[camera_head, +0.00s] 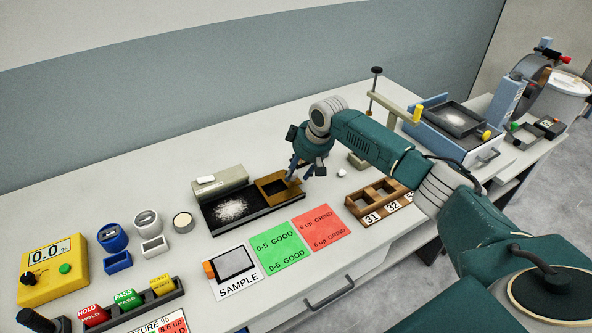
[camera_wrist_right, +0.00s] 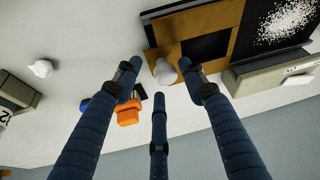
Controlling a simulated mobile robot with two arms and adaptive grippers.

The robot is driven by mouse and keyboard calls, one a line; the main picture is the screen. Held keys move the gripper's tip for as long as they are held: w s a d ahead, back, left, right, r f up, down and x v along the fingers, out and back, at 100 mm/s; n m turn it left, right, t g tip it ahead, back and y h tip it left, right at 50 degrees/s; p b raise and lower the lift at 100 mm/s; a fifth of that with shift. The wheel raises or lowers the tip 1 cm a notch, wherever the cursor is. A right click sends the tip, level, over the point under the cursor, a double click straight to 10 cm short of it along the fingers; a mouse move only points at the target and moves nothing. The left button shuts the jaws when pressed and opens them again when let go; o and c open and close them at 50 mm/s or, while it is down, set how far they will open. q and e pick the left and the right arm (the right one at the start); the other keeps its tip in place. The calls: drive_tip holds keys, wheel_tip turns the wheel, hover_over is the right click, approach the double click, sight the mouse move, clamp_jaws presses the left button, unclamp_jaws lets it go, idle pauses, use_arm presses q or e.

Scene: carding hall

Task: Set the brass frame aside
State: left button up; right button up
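The brass frame (camera_head: 272,190) lies flat at the right end of a black tray (camera_head: 262,212) that also holds white flecks. In the right wrist view the brass frame (camera_wrist_right: 222,18) has a dark opening, and a pale knob (camera_wrist_right: 167,73) shows at its near edge. My right gripper (camera_head: 306,168) is just above the frame's right end. In the wrist view its three blue fingers (camera_wrist_right: 160,80) are spread around the knob, with visible gaps, so it is open. Whether any fingertip touches the knob I cannot tell. My left gripper is not in view.
A grey block (camera_head: 220,181) stands behind the tray. Green (camera_head: 284,249) and red (camera_head: 321,228) cards lie in front. A numbered wooden rack (camera_head: 375,201) and white lump (camera_head: 341,172) are to the right. An orange object (camera_wrist_right: 127,115) is near the fingers. Bench behind the grey block is clear.

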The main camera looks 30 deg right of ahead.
drive_tip(key=shift+r, duration=0.1)
drive_tip(key=shift+s+r, duration=0.1)
drive_tip(key=shift+r, duration=0.2)
drive_tip(key=v, duration=1.1)
drive_tip(key=shift+s+d+r, duration=0.1)
drive_tip(key=shift+s, duration=0.05)
